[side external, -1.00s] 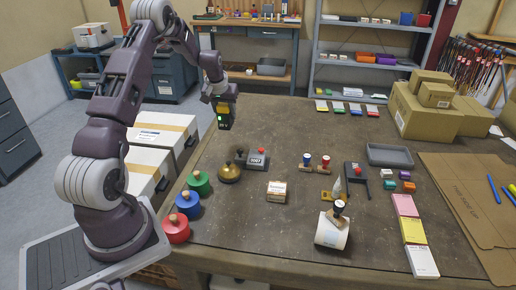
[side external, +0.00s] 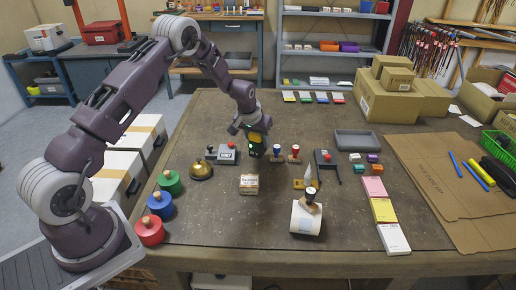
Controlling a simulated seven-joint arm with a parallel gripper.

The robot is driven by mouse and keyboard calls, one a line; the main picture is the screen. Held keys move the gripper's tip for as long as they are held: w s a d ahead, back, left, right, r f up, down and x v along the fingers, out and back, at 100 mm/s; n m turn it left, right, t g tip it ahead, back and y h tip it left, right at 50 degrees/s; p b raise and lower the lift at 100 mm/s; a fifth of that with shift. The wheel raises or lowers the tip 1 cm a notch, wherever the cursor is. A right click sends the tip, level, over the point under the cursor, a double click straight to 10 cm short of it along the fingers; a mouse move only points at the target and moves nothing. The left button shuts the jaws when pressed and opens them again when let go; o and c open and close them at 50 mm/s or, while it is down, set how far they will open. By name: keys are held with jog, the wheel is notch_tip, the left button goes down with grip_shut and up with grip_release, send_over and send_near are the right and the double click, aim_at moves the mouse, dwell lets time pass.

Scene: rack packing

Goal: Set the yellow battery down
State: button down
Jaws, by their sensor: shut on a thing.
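My gripper (side external: 256,127) points down over the middle-left of the brown work table (side external: 330,225). It is shut on the yellow battery (side external: 257,146), a dark block with yellow on its upper part, held upright. The battery's lower end is beyond the small tan-and-white block (side external: 249,184) and left of the blue-topped stamp (side external: 277,152). I cannot tell how large the gap under the battery is. The gripper partly covers the battery's top.
A grey stamp device (side external: 227,154) and a brass bell (side external: 201,171) stand to the left. A red-topped stamp (side external: 294,153) and a black stamp device (side external: 326,164) stand right. A grey tray (side external: 355,140) lies further right. The table behind the gripper is largely clear.

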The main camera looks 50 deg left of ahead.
aim_at(258, 147)
jog(key=shift+f, duration=1.4)
jog(key=c, duration=0.8)
grip_release()
jog(key=shift+f, duration=0.15)
